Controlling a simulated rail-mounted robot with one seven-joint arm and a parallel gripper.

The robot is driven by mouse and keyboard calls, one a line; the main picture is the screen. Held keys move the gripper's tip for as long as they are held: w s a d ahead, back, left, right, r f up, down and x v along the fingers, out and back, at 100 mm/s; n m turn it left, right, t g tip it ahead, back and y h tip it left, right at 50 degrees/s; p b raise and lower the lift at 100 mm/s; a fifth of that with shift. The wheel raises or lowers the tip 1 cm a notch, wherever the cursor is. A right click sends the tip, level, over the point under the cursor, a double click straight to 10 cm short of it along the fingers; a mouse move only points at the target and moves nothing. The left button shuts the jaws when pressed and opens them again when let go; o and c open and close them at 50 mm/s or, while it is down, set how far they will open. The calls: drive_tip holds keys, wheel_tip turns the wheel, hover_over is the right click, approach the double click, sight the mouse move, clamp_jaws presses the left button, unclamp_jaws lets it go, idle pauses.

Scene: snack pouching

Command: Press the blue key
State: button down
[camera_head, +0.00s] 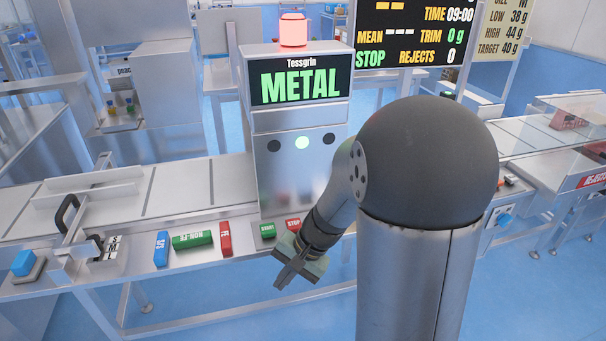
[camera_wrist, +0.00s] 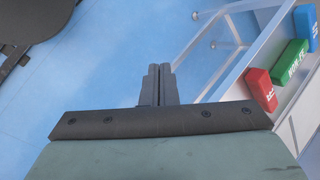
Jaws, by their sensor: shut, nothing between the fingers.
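A blue push key (camera_head: 23,262) stands on a grey base at the far left end of the machine's front ledge. A blue block (camera_head: 161,249) with white lettering lies further right on the same ledge; it also shows at the top right of the wrist view (camera_wrist: 305,22). Which of the two is the task's blue key, I cannot tell. My gripper (camera_head: 282,286) is shut and empty, in front of the ledge below the START and STOP keys, well to the right of both blue things. Its closed fingers show in the wrist view (camera_wrist: 159,70).
A green NON FE block (camera_head: 193,240) and a red FE block (camera_head: 225,239) lie right of the blue block. A green START key (camera_head: 268,230) and a red STOP key (camera_head: 293,224) sit under the metal detector (camera_head: 299,90), whose screen reads METAL. The floor in front is clear.

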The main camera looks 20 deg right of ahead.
drive_tip(key=w+d+r+m+t+p, duration=0.6)
drive_tip(key=w+d+r+m+p, duration=0.5)
drive_tip(key=d+p, duration=0.5)
wheel_tip(320, 180, up, 2)
drive_tip(key=w+p, duration=0.2)
drive_tip(key=p, duration=0.2)
drive_tip(key=shift+w+d+r+m+h, duration=0.15)
drive_tip(key=shift+r+m+h, duration=0.05)
drive_tip(key=shift+m+h, duration=0.1)
drive_tip(key=shift+f, duration=0.1)
wheel_tip(320, 180, down, 8)
drive_tip(key=b, duration=0.5)
drive_tip(key=shift+f+b, duration=0.35)
drive_tip(key=shift+b, duration=0.25)
drive_tip(key=shift+f, duration=0.15)
drive_tip(key=shift+f+b, duration=0.25)
drive_tip(key=shift+b, duration=0.55)
